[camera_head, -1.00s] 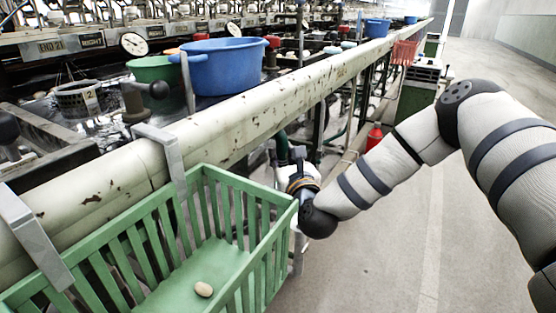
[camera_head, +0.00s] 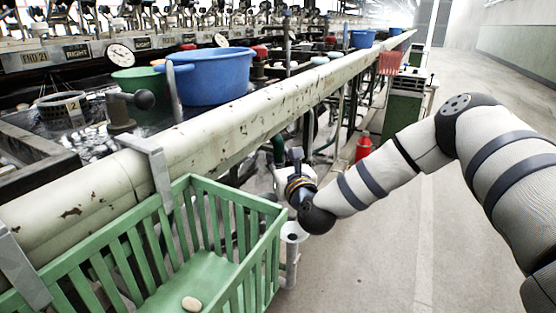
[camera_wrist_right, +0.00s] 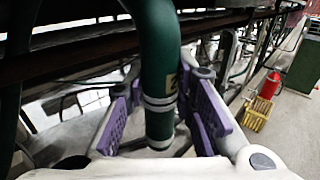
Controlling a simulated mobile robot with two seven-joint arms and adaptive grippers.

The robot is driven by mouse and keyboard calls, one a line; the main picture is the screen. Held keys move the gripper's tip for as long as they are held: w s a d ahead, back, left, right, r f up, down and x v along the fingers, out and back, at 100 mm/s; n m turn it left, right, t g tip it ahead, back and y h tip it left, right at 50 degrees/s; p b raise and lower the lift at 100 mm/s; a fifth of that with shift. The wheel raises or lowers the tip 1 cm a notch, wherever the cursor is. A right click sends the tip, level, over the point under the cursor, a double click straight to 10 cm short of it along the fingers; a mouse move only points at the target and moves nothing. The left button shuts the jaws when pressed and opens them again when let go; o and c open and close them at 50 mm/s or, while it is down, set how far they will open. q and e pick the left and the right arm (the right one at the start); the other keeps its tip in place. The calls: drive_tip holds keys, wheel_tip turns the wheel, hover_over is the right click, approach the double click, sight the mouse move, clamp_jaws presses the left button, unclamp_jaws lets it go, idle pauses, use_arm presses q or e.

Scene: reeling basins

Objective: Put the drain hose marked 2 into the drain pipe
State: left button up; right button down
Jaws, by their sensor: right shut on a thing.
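The drain hose, a dark green tube (camera_wrist_right: 160,50) with pale bands near its lower end, hangs between the purple pads of my right gripper (camera_wrist_right: 158,108) in the right wrist view. The gripper is shut on it, and the hose's open end points down. A yellowish tag shows on the hose, but its number is not readable. In the head view the hose (camera_head: 279,148) shows just behind my right gripper (camera_head: 293,168). The drain pipe (camera_head: 292,262), a pale upright pipe with a wide open top, stands just below my right wrist, beside the green crate. My left gripper is not in view.
A green slatted crate (camera_head: 262,209) with a pale cocoon inside stands at the front left. A long pale rail pipe (camera_head: 230,127) runs along the basins. A blue tub (camera_head: 212,78) and a red extinguisher (camera_head: 363,148) stand farther back. The right floor is clear.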

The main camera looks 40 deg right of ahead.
drive_tip(key=shift+f+b, duration=1.7)
drive_tip(key=shift+f, duration=0.8)
drive_tip(key=shift+r, duration=0.1)
drive_tip(key=shift+s+d+p, duration=0.3)
drive_tip(key=shift+s+p, duration=0.1)
drive_tip(key=shift+s, duration=0.2)
drive_tip(key=s+d+p, duration=0.3)
drive_tip(key=s, duration=0.5)
drive_tip(key=shift+d, duration=0.15)
